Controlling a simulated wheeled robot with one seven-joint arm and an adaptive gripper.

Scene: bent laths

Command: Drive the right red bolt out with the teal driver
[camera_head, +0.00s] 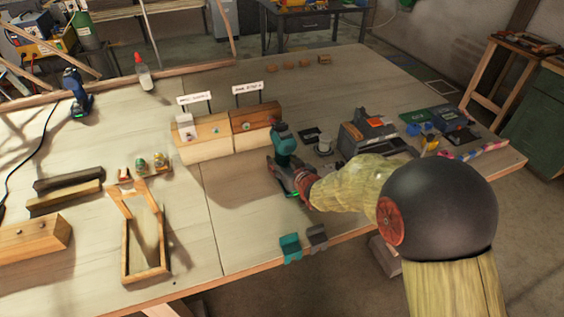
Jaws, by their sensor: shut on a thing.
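The teal driver (284,144) stands upright in my gripper (293,179), its head close to the right end of a dark brown wooden block (247,117). My gripper is shut on the driver's lower part; the fingers are partly hidden by my wrist. I cannot tell whether the driver's tip touches a bolt. A small bolt head (246,126) shows on the dark block's front. Its colour is too small to tell, and any bolt farther right is hidden by the driver's head. A lighter block (203,140) beside it carries small fittings on its front.
Two small signs stand behind the blocks. A wooden frame (128,240) and dark laths (68,178) lie at left. A grey and orange box (370,132) stands right of my gripper. Teal and grey holders (290,248) sit at the front edge. The table behind the blocks is mostly clear.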

